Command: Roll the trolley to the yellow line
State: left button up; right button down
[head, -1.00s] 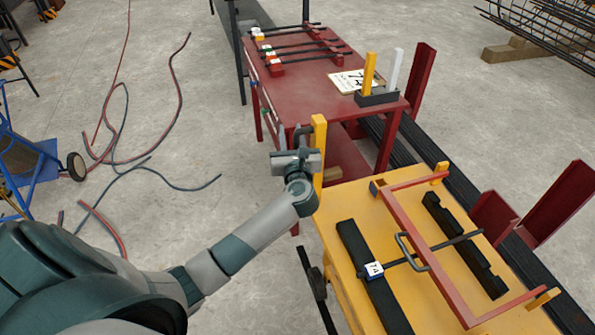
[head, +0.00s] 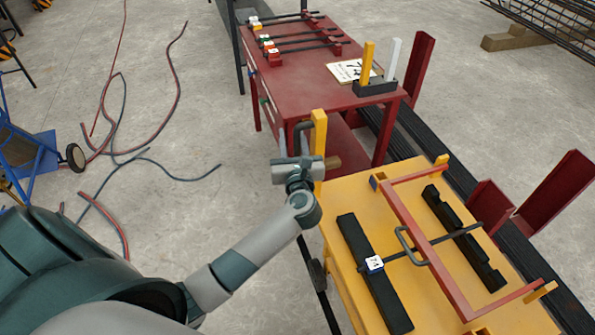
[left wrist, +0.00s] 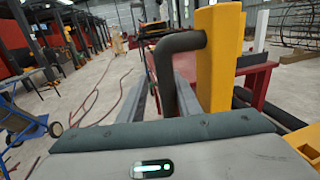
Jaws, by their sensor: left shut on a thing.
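The yellow trolley (head: 345,262) stands at the lower right of the head view. Its yellow corner post (head: 319,135) carries a dark bent handle (head: 302,128). The handle (left wrist: 180,42) and the post (left wrist: 218,65) also show close up in the left wrist view. My left gripper (head: 297,160) is shut on this handle, with a finger (left wrist: 183,92) beside it. On the trolley top lie a dark bar with a tag (head: 373,264), a notched black block and a red frame (head: 425,245). My right gripper is not in view. No yellow line shows on the floor.
A red table (head: 315,78) with dark rods and a sign stands just beyond the trolley. Dark rails (head: 415,140) run along the floor at right. Loose hoses (head: 150,155) and a blue cart (head: 35,150) are at left. Concrete floor between hoses and trolley is clear.

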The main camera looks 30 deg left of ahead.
pick_arm(q)
jog(key=v, duration=1.3)
jog(key=shift+p, duration=0.35)
dwell(0.8)
jog(key=shift+r, duration=0.1)
dwell(0.4)
